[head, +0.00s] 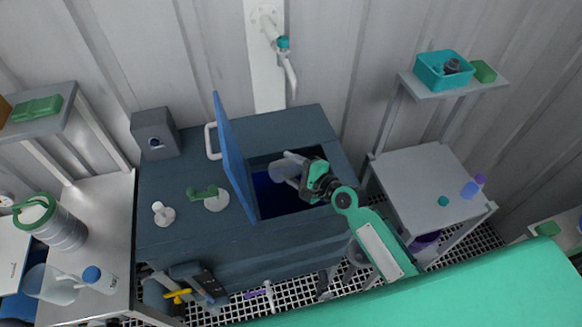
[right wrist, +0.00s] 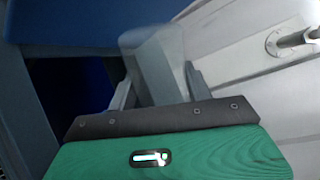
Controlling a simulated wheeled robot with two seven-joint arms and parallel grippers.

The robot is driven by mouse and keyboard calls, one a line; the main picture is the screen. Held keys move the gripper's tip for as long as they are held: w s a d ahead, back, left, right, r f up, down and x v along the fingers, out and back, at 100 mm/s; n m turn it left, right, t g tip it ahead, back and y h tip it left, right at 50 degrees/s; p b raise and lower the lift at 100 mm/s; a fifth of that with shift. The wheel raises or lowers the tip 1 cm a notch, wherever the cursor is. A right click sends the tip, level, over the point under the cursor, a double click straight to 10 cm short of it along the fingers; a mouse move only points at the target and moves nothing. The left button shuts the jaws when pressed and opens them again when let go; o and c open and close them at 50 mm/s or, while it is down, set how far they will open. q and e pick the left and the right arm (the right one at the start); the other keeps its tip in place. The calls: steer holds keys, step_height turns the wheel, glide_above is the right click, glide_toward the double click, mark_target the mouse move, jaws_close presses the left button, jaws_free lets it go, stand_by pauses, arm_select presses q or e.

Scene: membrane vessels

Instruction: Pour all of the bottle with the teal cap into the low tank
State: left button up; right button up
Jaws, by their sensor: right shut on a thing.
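My right gripper (head: 299,180) is shut on a clear, greyish bottle (head: 283,171) and holds it tipped on its side over the opening of the low tank (head: 170,222). The tank's blue lid (head: 232,155) stands open on the left of the opening, and the inside looks deep blue. In the right wrist view the bottle (right wrist: 152,62) sits between the fingers, blurred and see-through. I cannot tell how much liquid is in it, and no stream shows. A small teal cap (head: 443,201) lies on the right-hand table. My left gripper is not in view.
The right-hand table (head: 415,175) also holds a purple bottle (head: 472,188). A shelf above it carries a teal bin (head: 443,70). A grey box (head: 156,134) and green valve handle (head: 203,193) stand on the tank top. A blue-capped bottle (head: 97,278) stands at lower left.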

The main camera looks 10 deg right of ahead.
steer(key=n, duration=0.1)
steer(key=f+n+h, duration=0.1)
steer(key=a+f+n, duration=0.1)
steer(key=shift+s+n+t+p, duration=0.3)
steer(key=n+t+h, duration=0.1)
steer(key=n, duration=0.3)
steer(key=w+d+r+n+t+h, duration=0.1)
steer(key=n, duration=0.4)
steer(key=d+r+n+t, duration=0.1)
steer(key=n, duration=0.4)
steer(key=shift+w+d+r+h, duration=0.1)
steer(key=shift+w+h, duration=0.05)
steer(key=shift+h, duration=0.25)
steer(key=shift+w+d+r+n+t, duration=0.15)
steer(key=shift+d+r+n+t, duration=0.25)
steer(key=shift+n, duration=0.5)
steer(key=shift+a, duration=0.1)
